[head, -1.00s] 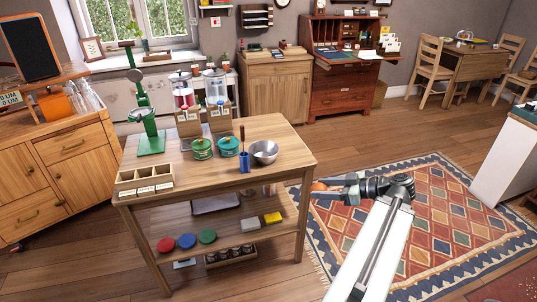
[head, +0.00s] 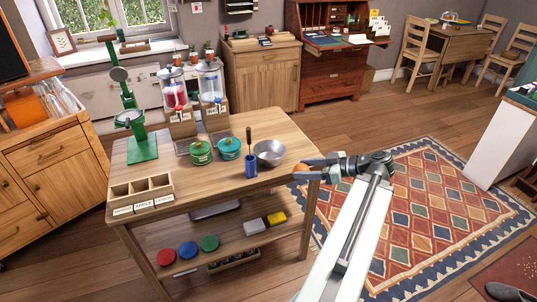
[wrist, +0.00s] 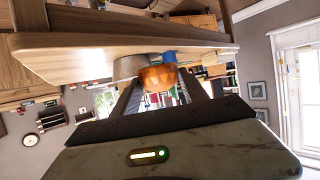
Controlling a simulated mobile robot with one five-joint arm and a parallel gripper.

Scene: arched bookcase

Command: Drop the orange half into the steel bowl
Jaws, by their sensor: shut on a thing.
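The steel bowl (head: 269,154) stands upright on the wooden table's top, near its right edge. My gripper (head: 303,170) is just off that right edge, to the right of the bowl and apart from it. It is shut on the orange half (head: 301,173), which shows as a small orange patch at the fingertips. In the wrist view the orange half (wrist: 158,78) sits between the two dark fingers. The steel bowl (wrist: 130,68) is partly hidden behind it there. The inside of the bowl looks empty in the head view.
A blue holder (head: 250,167) with a dark-handled tool stands left of the bowl. Green and teal pots (head: 229,148), two drink dispensers (head: 211,82), a green press (head: 142,147) and a labelled wooden box (head: 141,193) share the tabletop (head: 210,180). The table's front middle is clear.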

